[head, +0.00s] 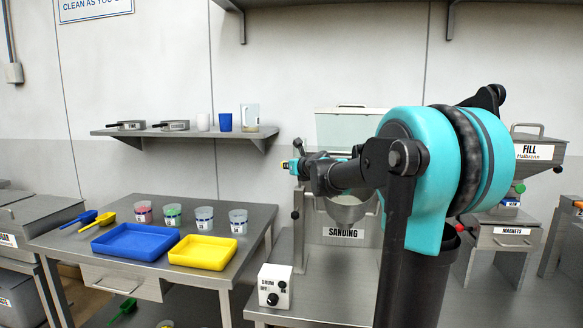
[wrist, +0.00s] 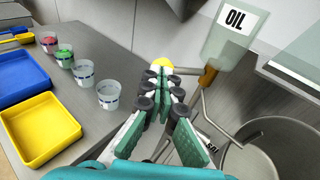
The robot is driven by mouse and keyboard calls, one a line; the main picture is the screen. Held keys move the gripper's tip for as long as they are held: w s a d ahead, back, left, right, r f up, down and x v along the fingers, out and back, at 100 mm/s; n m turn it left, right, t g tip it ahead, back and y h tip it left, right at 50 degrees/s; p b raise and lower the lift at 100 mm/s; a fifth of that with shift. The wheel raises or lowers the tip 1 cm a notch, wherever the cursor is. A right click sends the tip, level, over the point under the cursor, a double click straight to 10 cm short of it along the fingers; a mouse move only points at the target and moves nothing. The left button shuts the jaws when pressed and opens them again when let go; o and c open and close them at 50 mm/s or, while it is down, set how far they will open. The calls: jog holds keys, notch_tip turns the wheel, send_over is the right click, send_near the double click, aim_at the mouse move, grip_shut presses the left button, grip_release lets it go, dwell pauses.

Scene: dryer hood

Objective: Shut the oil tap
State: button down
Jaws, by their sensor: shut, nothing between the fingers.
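The oil container (wrist: 235,32), a pale see-through vessel labelled OIL, is at the upper right of the wrist view. Its brass tap (wrist: 208,76) sits below it, with a thin grey bar reaching left toward a yellow knob (wrist: 162,63). My gripper (wrist: 164,78) is shut and empty. Its fingertips are just in front of the knob and overlap it in the picture; I cannot tell whether they touch. In the head view, my gripper (head: 298,167) is small at the left end of my arm. The arm hides much of the area behind it.
A drum (wrist: 270,150) stands at the lower right of the wrist view. Several cups, a blue tray (head: 135,241) and a yellow tray (head: 203,251) are on the left table. A drum control box (head: 275,287) sits in front. A shelf (head: 185,131) is behind.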

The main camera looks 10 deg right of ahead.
jog(key=w+a, duration=0.3)
jog(key=w, duration=0.3)
jog(key=shift+a, duration=0.4)
jog(key=shift+w, duration=0.2)
dwell(0.4)
